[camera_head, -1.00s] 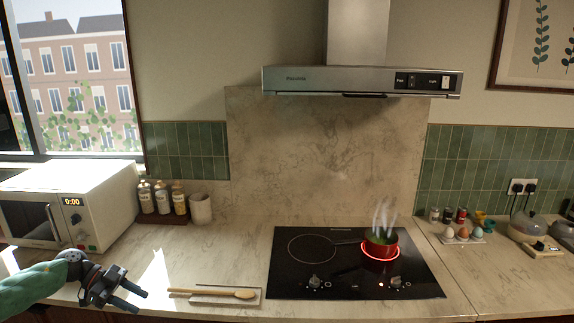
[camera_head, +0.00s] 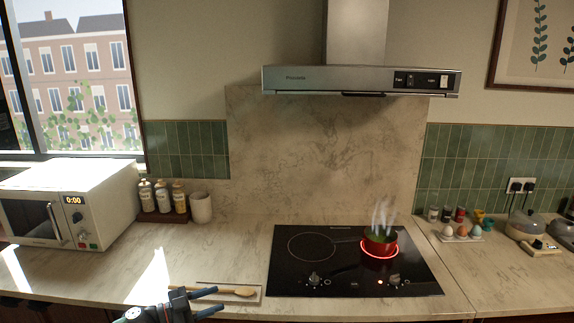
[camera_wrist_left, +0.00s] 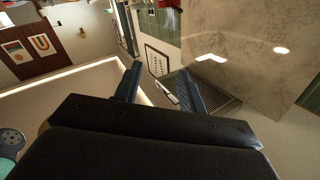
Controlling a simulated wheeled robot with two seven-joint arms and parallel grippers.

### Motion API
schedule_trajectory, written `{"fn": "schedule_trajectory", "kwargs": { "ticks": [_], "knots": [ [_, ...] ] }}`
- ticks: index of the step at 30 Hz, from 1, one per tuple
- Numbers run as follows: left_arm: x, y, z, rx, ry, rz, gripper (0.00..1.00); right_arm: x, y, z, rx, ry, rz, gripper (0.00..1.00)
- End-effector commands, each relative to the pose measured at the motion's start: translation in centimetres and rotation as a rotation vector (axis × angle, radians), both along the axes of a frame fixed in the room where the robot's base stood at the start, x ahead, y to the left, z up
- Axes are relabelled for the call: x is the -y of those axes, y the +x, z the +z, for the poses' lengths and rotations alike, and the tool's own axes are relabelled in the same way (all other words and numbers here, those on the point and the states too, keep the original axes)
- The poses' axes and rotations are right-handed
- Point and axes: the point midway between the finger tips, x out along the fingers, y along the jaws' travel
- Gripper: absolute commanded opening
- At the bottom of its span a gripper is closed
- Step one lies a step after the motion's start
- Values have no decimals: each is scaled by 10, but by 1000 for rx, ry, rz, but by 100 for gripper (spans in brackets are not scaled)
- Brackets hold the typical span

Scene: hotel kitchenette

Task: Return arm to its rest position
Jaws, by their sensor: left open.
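My left gripper (camera_head: 206,302) is low in the head view, at the counter's front edge. Its two fingers are apart and nothing is between them. It overlaps the view of the wooden spoon (camera_head: 240,292), whose handle is partly hidden behind it. In the left wrist view the open fingers (camera_wrist_left: 157,82) point up toward the hood and the upper wall, with empty space between them. My right gripper is not in view.
A white microwave (camera_head: 100,195) stands at left, near bottles (camera_head: 163,197) and a cup (camera_head: 201,208). Eggs (camera_head: 461,231) sit at right. The left front counter is clear.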

Motion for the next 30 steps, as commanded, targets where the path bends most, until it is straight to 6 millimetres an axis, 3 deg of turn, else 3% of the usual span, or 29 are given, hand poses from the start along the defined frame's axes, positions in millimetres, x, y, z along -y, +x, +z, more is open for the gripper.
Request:
{"fn": "schedule_trajectory", "kwargs": {
  "ticks": [3,7,11,17,23,30],
  "knots": [
    [25,-6,-2,17,-84,160,40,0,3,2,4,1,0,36],
    [35,-13,-6,3,-133,349,40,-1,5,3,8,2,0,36],
    [35,-25,-18,-52,-146,541,40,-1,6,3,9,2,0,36],
    [24,-59,-51,-211,-94,808,40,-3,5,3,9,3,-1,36],
    [8,-117,-94,-444,37,1008,40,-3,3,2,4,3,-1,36],
    [-5,-213,-142,-778,254,1113,40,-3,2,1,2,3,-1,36]
  ]
}}
